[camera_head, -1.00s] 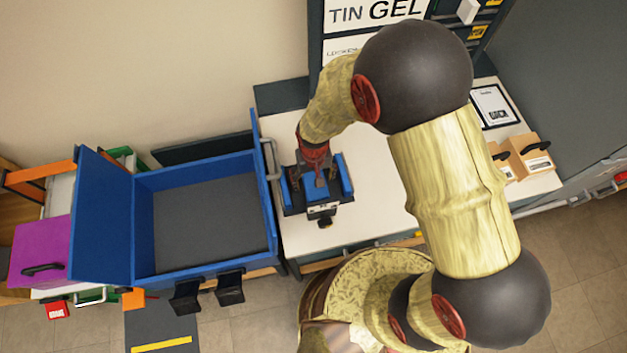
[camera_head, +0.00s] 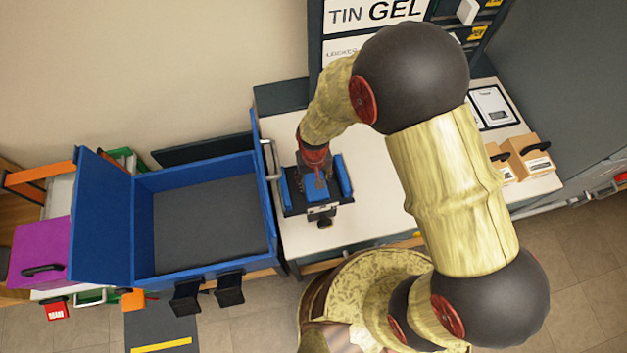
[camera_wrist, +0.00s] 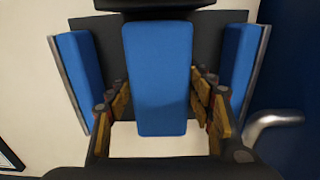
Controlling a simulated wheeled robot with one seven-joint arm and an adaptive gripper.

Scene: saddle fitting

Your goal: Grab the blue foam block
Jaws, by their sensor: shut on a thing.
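The blue foam block (camera_wrist: 157,70) is a long rounded bar in the middle of the wrist view. My gripper (camera_wrist: 160,112) has a finger along each long side of it and is shut on it. In the head view the block (camera_head: 317,190) shows under my gripper (camera_head: 315,172), within a dark fixture (camera_head: 325,208) on the white table. Blue pads with metal backs stand left (camera_wrist: 78,65) and right (camera_wrist: 237,60) of it, apart from the fingers. The block's underside is hidden.
A large open blue bin (camera_head: 205,272) stands left of the white table (camera_head: 375,215), with a grey handle (camera_wrist: 275,120) near the fixture. Brown boxes (camera_head: 528,160) and a framed sheet (camera_head: 495,107) lie at the table's right. The table is bare between them and the fixture.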

